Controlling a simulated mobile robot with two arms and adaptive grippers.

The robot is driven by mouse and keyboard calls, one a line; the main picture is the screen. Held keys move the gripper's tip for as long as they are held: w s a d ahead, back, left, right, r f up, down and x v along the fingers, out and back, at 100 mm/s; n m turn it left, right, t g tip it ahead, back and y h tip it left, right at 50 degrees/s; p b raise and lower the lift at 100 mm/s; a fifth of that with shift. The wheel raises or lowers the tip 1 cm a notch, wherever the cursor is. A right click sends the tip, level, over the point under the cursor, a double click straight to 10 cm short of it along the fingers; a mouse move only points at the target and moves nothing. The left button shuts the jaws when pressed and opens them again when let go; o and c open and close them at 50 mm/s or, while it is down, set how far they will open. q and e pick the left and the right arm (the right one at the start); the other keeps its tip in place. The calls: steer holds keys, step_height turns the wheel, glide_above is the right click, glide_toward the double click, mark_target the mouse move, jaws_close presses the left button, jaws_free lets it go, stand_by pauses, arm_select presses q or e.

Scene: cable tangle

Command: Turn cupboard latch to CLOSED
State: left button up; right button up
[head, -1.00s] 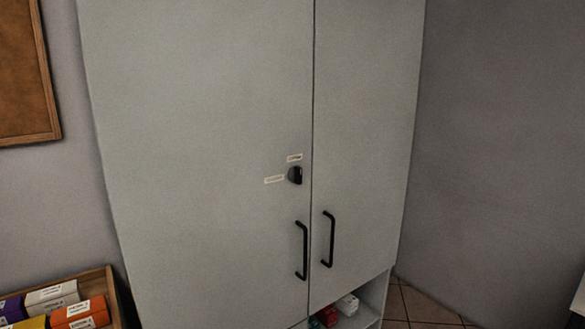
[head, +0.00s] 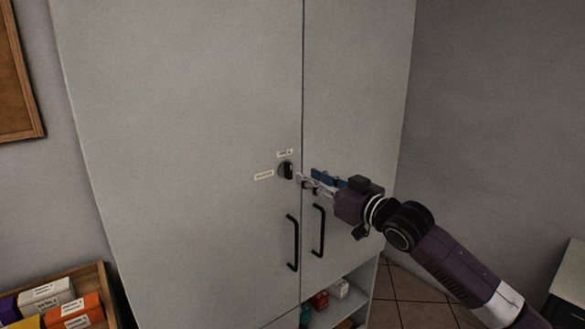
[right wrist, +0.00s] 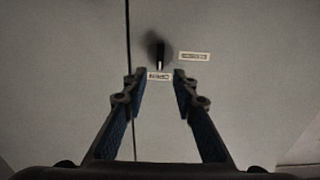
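The cupboard latch (head: 286,170) is a dark knob on the left door near the seam, its grip standing upright. One small label (head: 285,153) sits above it and another label (head: 264,175) to its left; their print is too small to read surely. My right gripper (head: 308,181) is just right of the latch in the head view, apart from it. In the right wrist view the latch (right wrist: 159,52) shows beyond and between the two open fingers (right wrist: 159,78), with nothing between them. My left gripper is not in view.
Two black door handles (head: 292,243) (head: 318,231) hang below the latch, close under my right gripper. The cupboard's open lower shelf (head: 345,308) holds small boxes. A wooden tray of boxes (head: 105,290) stands at lower left.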

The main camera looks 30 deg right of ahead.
mark_target(291, 168)
steer(key=w+p, duration=0.1)
steer(key=w, duration=0.2)
steer(key=w+p, duration=0.1)
steer(key=w, duration=0.1)
steer(key=shift+w+a+r, duration=0.15)
steer(key=shift+w+a, duration=0.05)
steer(key=shift+w, duration=0.2)
steer(key=shift+w+a+f+p, duration=0.1)
steer(key=shift+w+f+p, duration=0.1)
steer(key=shift+w+p, duration=0.35)
jaws_close()
